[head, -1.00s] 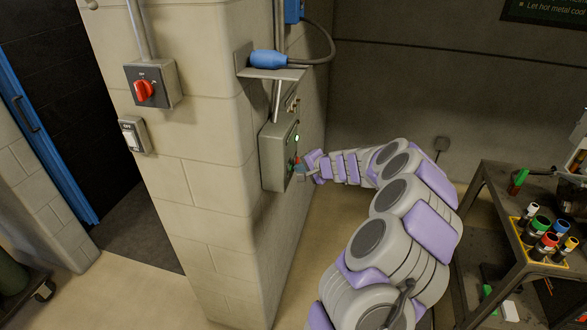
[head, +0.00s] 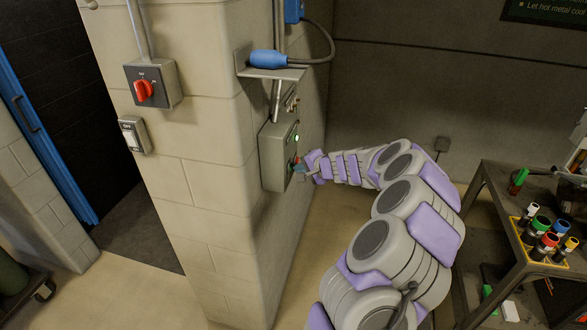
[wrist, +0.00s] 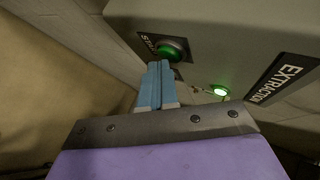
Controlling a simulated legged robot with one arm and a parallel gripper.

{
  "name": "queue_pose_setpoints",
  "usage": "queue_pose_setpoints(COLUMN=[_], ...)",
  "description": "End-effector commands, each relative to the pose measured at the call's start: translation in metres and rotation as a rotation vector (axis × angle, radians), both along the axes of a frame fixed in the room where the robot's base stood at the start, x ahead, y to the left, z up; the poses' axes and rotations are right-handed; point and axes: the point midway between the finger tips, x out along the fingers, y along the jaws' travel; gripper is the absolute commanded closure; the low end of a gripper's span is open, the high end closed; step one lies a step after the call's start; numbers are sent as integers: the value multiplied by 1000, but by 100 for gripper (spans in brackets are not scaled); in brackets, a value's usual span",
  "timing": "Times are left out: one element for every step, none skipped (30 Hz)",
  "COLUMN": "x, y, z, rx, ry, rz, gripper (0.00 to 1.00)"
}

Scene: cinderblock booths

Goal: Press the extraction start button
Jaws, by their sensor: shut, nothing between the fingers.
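The extraction control box (head: 274,158) is a grey-green box on the side face of the block pillar. In the wrist view its EXTRACTION label (wrist: 281,79) is at the right. A green button (wrist: 173,50) with a dark START plate sits at the top middle of the wrist view. A lit green lamp (wrist: 220,90) is to its right, and it also glows in the head view (head: 297,138). My gripper (wrist: 160,64) is shut and empty, with its blue fingertips at the lower edge of the green button. I cannot tell whether they touch it. In the head view my gripper (head: 300,165) is at the box's face.
A red rotary switch (head: 145,90) and a white rocker switch (head: 133,135) are on the pillar's front face. A shelf (head: 270,72) with a blue plug (head: 268,59) juts out above the box. A metal table (head: 505,205) with coloured-cap containers stands at the right.

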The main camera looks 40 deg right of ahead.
Motion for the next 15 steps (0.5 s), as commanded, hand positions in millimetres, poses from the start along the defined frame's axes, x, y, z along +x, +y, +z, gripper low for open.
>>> queue_pose_setpoints(x=[-1,-2,-4,-6,-9,-11,-14,-16,-19,-21,-23,-25,-28,-30,-32], y=[-1,-2,-5,-6,-8,-11,-13,-15,-18,-19,-21,-24,-26,-28,-30], z=[0,0,0,0,0,0,0,0,0,0,0,0,0,0,0], rx=[1,1,1,2,2,2,2,3,3,4,4,3,2,3,2], ry=[0,0,-1,-1,-1,-1,-1,-1,-1,-2,-2,-1,-1,-1,-1], rz=[-1,-1,0,-1,-1,-1,-1,-2,-2,-2,-2,-2,-2,-3,-4], gripper=[100,100,100,100,100,100,100,100,100,100,100,100,100,100,100])
